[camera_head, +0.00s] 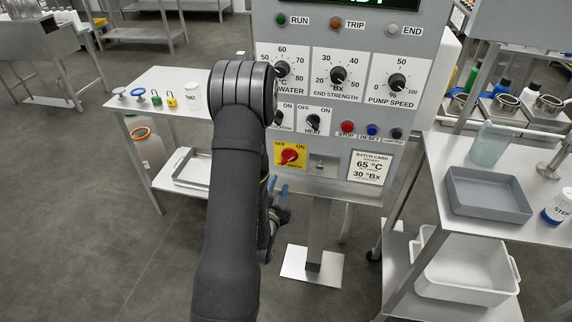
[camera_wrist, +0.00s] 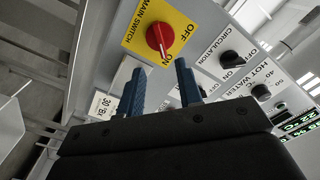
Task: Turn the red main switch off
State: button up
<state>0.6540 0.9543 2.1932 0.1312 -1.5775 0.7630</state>
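The red main switch (camera_head: 289,156) is a round knob on a yellow plate marked OFF at left and ON at right, low on the grey control panel. In the wrist view the red knob (camera_wrist: 160,38) shows whole, and its white mark appears to point toward ON. My gripper (camera_head: 278,187) is just below the yellow plate in the head view, partly hidden by my arm. In the wrist view my gripper (camera_wrist: 158,72) has its two blue fingers apart with nothing between them. The knob lies beyond the fingertips, apart from them.
Above the switch are the black circulation and heat knobs (camera_head: 313,120), and to its right the red stop button (camera_head: 347,127). A batch card (camera_head: 369,167) is right of the switch. A side table (camera_head: 170,82) stands left; a right table holds a grey tray (camera_head: 487,207).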

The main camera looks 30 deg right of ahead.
aim_at(287, 161)
jog(key=x, duration=1)
jog(key=shift+w+d+f, duration=0.1)
grip_shut()
